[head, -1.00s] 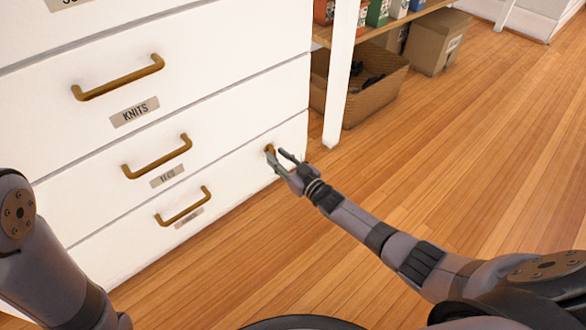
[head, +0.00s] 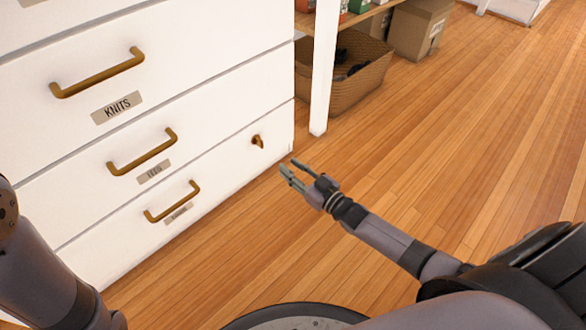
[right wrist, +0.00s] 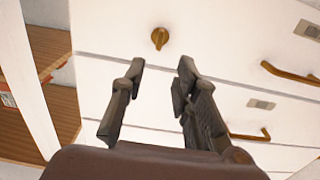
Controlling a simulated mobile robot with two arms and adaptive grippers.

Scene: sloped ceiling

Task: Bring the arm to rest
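My right gripper (head: 303,172) is open and empty over the wood floor, to the right of a white chest of drawers (head: 215,85). A small brass knob (head: 258,141) sits on the right part of the chest's lower front, apart from the fingers. In the right wrist view the open fingers (right wrist: 160,80) point toward the chest, and the knob (right wrist: 159,38) shows beyond them. My left arm (head: 45,270) enters at the left edge of the head view; its gripper is out of frame.
The drawers carry brass handles (head: 97,73) and labels, one reading KNITS (head: 117,106). A white shelf post (head: 324,70), a wicker basket (head: 345,80) and a cardboard box (head: 420,28) stand behind. The wood floor (head: 470,130) at right is clear.

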